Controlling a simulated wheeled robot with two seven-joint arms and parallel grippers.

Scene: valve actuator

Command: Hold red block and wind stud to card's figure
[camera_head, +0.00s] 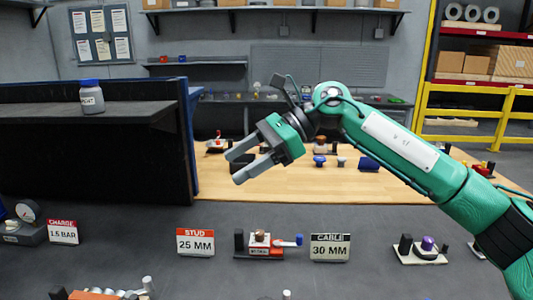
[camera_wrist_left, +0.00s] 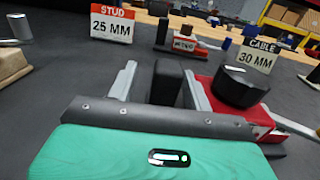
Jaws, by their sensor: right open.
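The stud card (camera_head: 195,242), red-topped, reads 25 MM. Right of it stands a small unit with a black post (camera_head: 239,240), a labelled red block (camera_head: 262,250), a brown knob (camera_head: 260,236) and a blue-ended handle (camera_head: 286,242). In the left wrist view, a nearer red block (camera_wrist_left: 215,92) carries a black knob (camera_wrist_left: 238,86) and has a black post (camera_wrist_left: 167,82) beside it. My left gripper (camera_wrist_left: 160,85) is open, with its fingers on either side of that post and a gap visible. My right gripper (camera_head: 238,168) is open and empty, raised above the bench.
The cable card (camera_head: 330,247) reads 30 MM. Another unit with a purple knob (camera_head: 428,243) stands right, under my right arm. A gauge (camera_head: 27,211) and charge card (camera_head: 63,232) stand left. A dark raised shelf (camera_head: 100,120) rises behind them.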

